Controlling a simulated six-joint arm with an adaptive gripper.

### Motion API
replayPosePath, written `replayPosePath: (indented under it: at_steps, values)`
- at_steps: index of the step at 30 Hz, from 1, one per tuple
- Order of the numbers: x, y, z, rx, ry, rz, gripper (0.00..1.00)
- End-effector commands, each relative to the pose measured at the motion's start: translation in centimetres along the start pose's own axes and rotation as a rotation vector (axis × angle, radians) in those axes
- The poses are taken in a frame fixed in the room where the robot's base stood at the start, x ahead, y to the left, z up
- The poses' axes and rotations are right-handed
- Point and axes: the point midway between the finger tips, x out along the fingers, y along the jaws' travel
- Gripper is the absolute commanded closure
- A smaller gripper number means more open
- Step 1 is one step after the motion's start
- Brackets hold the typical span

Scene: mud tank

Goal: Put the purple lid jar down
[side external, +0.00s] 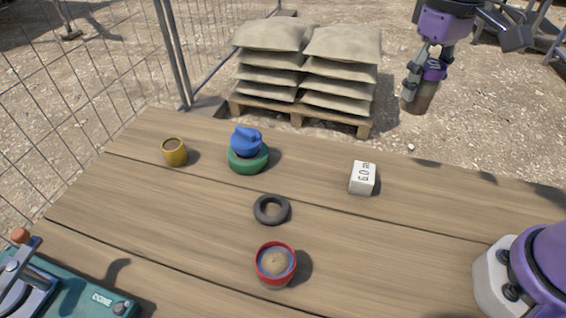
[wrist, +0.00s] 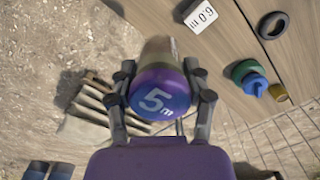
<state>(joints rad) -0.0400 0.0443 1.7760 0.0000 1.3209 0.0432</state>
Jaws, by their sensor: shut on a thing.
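The purple lid jar (wrist: 158,92) is held in my gripper (wrist: 164,98), with a finger on each side. In the wrist view its lid faces the camera and reads "5 m". In the side view the jar (side external: 419,97) hangs nearly upright below my gripper (side external: 426,72), at the upper right. It appears in the air past the far edge of the wooden table (side external: 200,225). Its exact height over the table cannot be told. The fingers hide part of its upper body.
The table holds a white block marked "6.0 m" (side external: 362,178), a black ring (side external: 271,209), a red-rimmed cup (side external: 275,263), a blue item on a green base (side external: 246,143), and a yellow cup (side external: 174,152). A teal device (side external: 95,298) sits front left. Stacked sandbags (side external: 305,45) stand behind.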

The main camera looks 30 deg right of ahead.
Motion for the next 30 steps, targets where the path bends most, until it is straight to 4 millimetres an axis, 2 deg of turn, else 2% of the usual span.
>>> replayPosePath:
  at_steps: [1, 5, 10, 13, 17, 21, 24, 27, 30]
  values:
    - [-0.2, 0.7, -0.1, 0.003, 0.0, 0.0, 0.89]
    - [-0.3, 1.2, -0.2, -0.003, -0.001, 0.0, 0.89]
    - [-0.3, 1.1, -0.2, -0.004, 0.0, 0.0, 0.89]
    - [0.0, 0.0, 0.0, -0.008, 0.0, 0.0, 0.89]
    - [0.9, -3.8, 1.2, -0.012, -0.002, 0.0, 0.89]
    - [2.4, -9.1, 4.1, -0.006, -0.002, 0.001, 0.89]
    - [3.4, -12.1, 6.6, 0.002, -0.002, 0.001, 0.89]
    - [4.2, -14.1, 8.9, 0.011, -0.001, 0.001, 0.89]
    - [4.8, -15.2, 10.5, 0.02, 0.0, 0.0, 0.89]
